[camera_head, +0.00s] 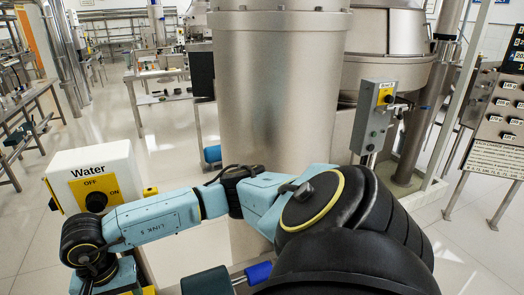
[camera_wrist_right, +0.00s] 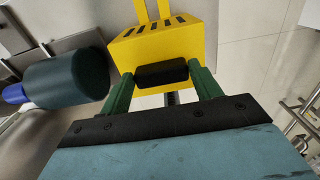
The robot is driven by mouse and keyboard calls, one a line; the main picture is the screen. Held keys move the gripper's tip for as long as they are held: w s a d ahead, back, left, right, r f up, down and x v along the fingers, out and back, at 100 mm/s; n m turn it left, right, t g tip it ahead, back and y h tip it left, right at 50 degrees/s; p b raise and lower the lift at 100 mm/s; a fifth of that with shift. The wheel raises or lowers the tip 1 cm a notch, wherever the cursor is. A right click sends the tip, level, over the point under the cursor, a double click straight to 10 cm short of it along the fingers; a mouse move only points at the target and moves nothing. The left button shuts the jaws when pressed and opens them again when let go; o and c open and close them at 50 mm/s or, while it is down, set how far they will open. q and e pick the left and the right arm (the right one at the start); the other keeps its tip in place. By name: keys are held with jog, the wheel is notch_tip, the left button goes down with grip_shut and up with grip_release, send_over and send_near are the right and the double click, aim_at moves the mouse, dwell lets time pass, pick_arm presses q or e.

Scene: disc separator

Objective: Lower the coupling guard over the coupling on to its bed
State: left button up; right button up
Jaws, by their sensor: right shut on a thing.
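The coupling guard (camera_wrist_right: 165,38) is a yellow box with dark slots and a black handle (camera_wrist_right: 161,74). In the right wrist view my right gripper (camera_wrist_right: 163,78) has its green fingers closed on this handle. The guard's underside is hidden. A dark teal cylinder (camera_wrist_right: 68,85) lies to the left of the guard, apart from it, with a blue part (camera_wrist_right: 14,93) beyond. In the head view the teal cylinder (camera_head: 207,281) and blue part (camera_head: 258,272) show at the bottom edge, with a thin metal shaft between. I cannot make out the coupling or its bed clearly. My left gripper is out of view.
A large steel vessel (camera_head: 275,90) stands behind my right arm. A white "Water" switch box (camera_head: 95,180) is at the left, close to my arm. A grey control box (camera_head: 374,115) and a button panel (camera_head: 500,110) stand at the right. Tiled floor is open at the left.

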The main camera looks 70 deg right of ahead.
jog(key=shift+r+p, duration=1.3)
jog(key=shift+r, duration=1.8)
